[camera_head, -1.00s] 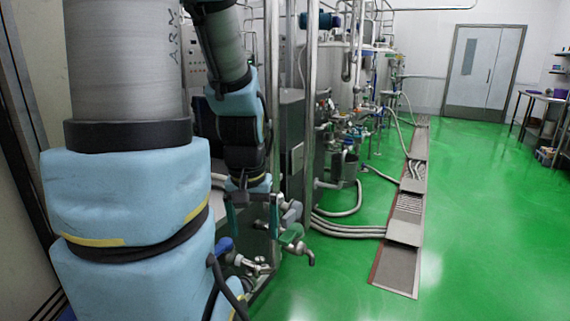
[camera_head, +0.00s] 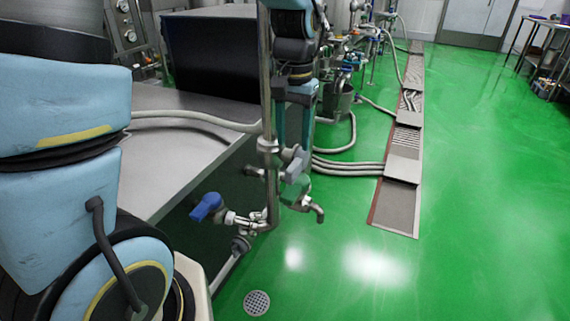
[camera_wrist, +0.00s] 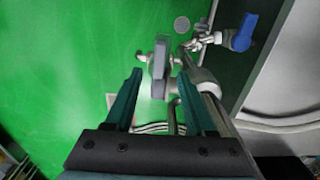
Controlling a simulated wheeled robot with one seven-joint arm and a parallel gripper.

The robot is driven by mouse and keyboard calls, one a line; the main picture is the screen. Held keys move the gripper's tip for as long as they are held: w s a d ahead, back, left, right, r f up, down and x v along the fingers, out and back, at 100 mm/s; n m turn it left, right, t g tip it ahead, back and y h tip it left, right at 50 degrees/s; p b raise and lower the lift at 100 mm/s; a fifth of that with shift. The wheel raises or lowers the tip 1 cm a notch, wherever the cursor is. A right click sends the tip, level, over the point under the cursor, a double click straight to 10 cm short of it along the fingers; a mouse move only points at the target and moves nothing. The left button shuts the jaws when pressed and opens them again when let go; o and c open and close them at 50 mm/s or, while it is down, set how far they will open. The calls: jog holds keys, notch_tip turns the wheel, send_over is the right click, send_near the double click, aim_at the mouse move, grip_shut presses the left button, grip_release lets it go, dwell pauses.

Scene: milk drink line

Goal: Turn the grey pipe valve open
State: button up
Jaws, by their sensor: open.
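The grey valve handle (camera_head: 296,166) sits on a metal pipe fitting with a downturned tap (camera_head: 317,212) beside it, above the green floor. In the wrist view the grey handle (camera_wrist: 158,64) shows end-on as an upright grey bar. My gripper (camera_head: 294,140) hangs from above, with its two teal fingers pointing down at the handle. In the wrist view my gripper (camera_wrist: 160,80) is open, with the lower part of the handle between the fingertips. Bare space shows on both sides of it. Contact with the fingers is not visible.
A blue valve handle (camera_head: 207,207) sits on a neighbouring fitting to the left. A vertical pipe (camera_head: 266,100) stands close beside my gripper. A metal table (camera_head: 170,165) lies to the left. Hoses (camera_head: 345,166) run behind, toward a floor drain channel (camera_head: 398,205). Green floor is clear at right.

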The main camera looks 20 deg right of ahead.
aim_at(293, 166)
notch_tip(293, 166, down, 9)
jog(key=shift+r, duration=0.2)
jog(key=shift+c, duration=0.3)
grip_shut()
dwell(1.2)
